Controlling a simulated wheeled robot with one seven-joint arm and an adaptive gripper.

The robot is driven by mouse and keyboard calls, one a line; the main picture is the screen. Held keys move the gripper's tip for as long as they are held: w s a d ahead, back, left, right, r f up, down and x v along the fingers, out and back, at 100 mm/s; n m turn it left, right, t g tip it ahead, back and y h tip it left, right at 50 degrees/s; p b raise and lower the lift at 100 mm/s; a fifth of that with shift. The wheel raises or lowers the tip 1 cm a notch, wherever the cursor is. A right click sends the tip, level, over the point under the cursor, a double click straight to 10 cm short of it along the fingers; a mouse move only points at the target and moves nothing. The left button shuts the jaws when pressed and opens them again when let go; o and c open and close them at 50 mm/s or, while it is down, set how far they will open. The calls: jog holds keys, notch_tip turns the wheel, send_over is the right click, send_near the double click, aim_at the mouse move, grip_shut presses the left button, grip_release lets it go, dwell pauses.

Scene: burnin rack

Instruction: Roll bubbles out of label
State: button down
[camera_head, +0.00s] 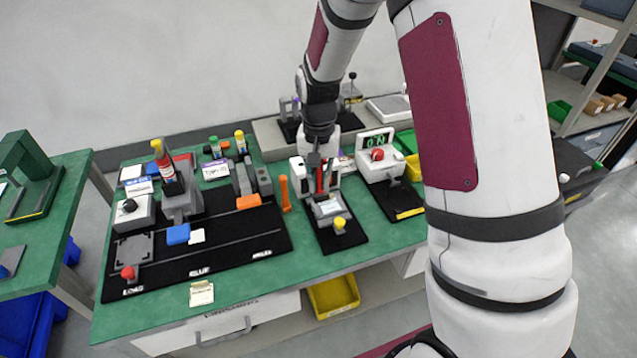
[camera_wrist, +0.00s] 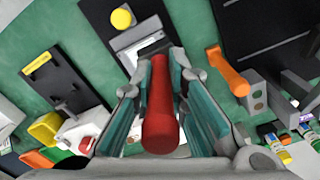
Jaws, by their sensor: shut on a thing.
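My gripper (camera_head: 319,170) is shut on a red cylindrical handle (camera_wrist: 160,112). The handle runs lengthwise between the teal finger pads in the wrist view, and a bit of red shows below my gripper in the head view (camera_head: 321,183). Its far end is over a grey fixture with a pale, label-like face (camera_head: 328,208), also in the wrist view (camera_wrist: 138,40). I cannot tell whether it touches that face, and no roller end is clearly visible. A yellow knob (camera_head: 340,225) stands at the near end of the fixture's black base (camera_head: 345,245).
An orange handle (camera_head: 285,194) stands close left of the fixture. Left is a long black board (camera_head: 220,262) with a press, blue block (camera_head: 178,234) and red knob. A display unit with a red button (camera_head: 377,154) stands to the right. The green bench front (camera_head: 255,276) is mostly clear.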

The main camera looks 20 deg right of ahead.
jog(key=shift+r+p, duration=0.7)
jog(key=shift+r, duration=0.75)
jog(key=shift+s+f, duration=0.1)
